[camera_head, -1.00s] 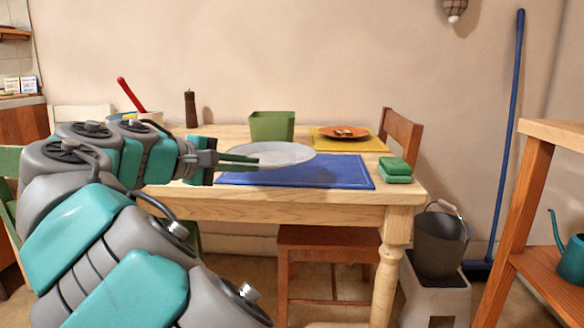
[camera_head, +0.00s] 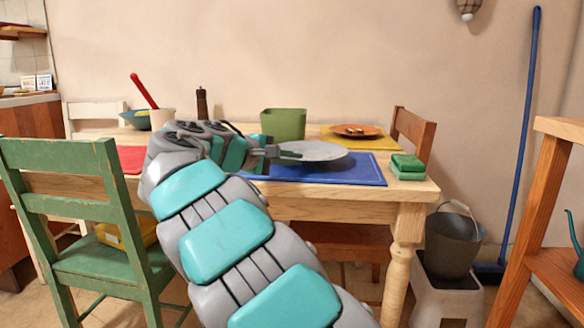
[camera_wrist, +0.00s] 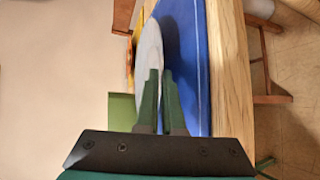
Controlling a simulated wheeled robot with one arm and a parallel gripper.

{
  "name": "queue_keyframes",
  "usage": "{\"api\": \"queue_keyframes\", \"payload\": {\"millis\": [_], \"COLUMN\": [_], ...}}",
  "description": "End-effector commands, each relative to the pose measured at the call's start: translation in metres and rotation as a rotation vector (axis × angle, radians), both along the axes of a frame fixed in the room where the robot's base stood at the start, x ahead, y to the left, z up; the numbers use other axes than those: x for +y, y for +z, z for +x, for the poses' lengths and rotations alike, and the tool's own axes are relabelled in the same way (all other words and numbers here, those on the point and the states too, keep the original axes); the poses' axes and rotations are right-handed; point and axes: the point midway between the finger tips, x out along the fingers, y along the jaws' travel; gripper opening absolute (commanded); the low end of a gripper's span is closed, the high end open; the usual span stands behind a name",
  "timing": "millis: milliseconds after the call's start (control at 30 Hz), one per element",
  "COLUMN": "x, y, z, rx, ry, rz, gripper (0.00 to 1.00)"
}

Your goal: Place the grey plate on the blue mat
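The grey plate (camera_head: 318,151) is flat and round and is held level at its left rim by my gripper (camera_head: 284,153). It is over the back half of the blue mat (camera_head: 322,173) on the wooden table. In the wrist view, the green fingers of my gripper (camera_wrist: 161,75) are closed on the rim of the plate (camera_wrist: 149,52), one on each side. The mat (camera_wrist: 196,90) lies just beyond the plate there.
A green square pot (camera_head: 284,124) stands behind the plate. An orange plate (camera_head: 356,131) lies on a yellow mat (camera_head: 384,142) at the back right. Green sponges (camera_head: 407,167) sit by the right edge. A green chair (camera_head: 85,210) stands at front left.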

Motion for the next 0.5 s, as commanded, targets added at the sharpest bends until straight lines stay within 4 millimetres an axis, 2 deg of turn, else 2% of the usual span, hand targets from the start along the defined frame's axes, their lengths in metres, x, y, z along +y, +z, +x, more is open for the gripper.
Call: {"api": "queue_keyframes", "payload": {"millis": [100, 300, 433, 500], "x": [-0.0001, 0.0003, 0.0004, 0.0003], "y": [-0.0124, -0.0123, -0.013, -0.013], "z": [-0.0002, 0.0, 0.0001, 0.0], "rx": [-0.003, -0.005, -0.003, -0.003], "ry": [0.001, 0.002, 0.002, 0.001], "rz": [0.0, 0.002, 0.002, 0.002], "gripper": [0.0, 0.0, 0.17, 0.17]}}
